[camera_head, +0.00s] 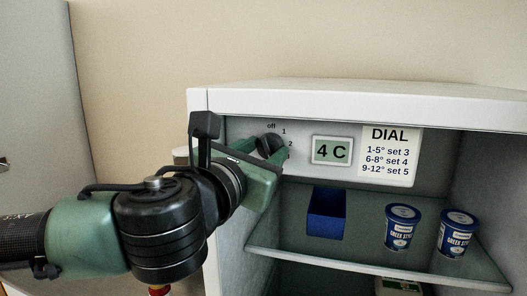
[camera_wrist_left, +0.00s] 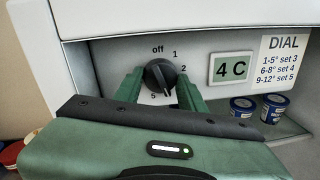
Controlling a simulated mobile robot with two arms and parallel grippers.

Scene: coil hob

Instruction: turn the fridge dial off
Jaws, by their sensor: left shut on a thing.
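The fridge dial (camera_wrist_left: 159,75) is a round black knob on the light panel at the top of the open fridge. It also shows in the head view (camera_head: 268,146), partly hidden by my gripper. Printed marks "off", "1", "2" and "5" stand around it; others are hidden. The knob's light pointer line seems to aim up and left, near "off", but I cannot tell its exact setting. My left gripper (camera_head: 270,152) has its green fingers on either side of the knob, shut on it; this also shows in the left wrist view (camera_wrist_left: 160,88). My right gripper is not in view.
A "4 C" display (camera_head: 332,150) and a DIAL chart (camera_head: 390,155) are right of the dial. On the shelf (camera_head: 300,255) below stand a blue bin (camera_head: 326,213) and two blue-and-white yogurt tubs (camera_head: 401,228). The fridge's top edge (camera_head: 350,100) overhangs the panel.

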